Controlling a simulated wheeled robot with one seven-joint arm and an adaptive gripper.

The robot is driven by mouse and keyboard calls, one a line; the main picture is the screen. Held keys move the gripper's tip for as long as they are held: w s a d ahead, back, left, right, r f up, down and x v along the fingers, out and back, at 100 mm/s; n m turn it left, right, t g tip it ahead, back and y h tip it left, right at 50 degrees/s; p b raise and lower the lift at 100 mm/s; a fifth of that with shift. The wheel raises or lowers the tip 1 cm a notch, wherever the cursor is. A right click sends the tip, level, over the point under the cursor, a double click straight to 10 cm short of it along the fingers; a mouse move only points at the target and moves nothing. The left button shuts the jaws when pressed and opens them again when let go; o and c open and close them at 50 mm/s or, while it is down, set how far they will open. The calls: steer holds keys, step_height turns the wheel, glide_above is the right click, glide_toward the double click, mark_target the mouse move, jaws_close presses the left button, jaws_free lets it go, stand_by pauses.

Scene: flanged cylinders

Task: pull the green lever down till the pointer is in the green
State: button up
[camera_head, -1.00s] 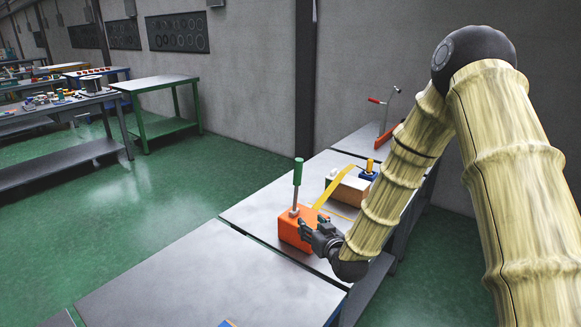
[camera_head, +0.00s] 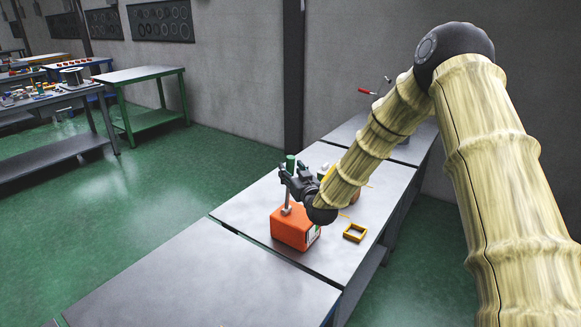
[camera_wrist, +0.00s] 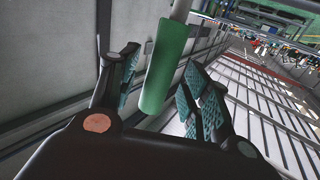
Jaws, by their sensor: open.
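The green lever handle (camera_head: 290,162) tops a grey rod that stands upright from an orange box (camera_head: 290,230) on the bench. A small pale dial with some green (camera_head: 313,235) shows on the box's right face; its pointer is too small to read. My gripper (camera_head: 288,177) is at the upper part of the lever and hides some of it. In the wrist view the green handle (camera_wrist: 164,65) lies between the open fingers (camera_wrist: 160,88), with a visible gap on at least the right side. The fingers are not closed on it.
A yellow square frame (camera_head: 355,232) lies on the bench (camera_head: 345,262) right of the box. My arm partly hides items behind it. A red-handled tool (camera_head: 369,91) stands at the far end. The bench's near section (camera_head: 200,280) is clear.

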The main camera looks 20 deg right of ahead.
steer(key=shift+w, duration=0.9)
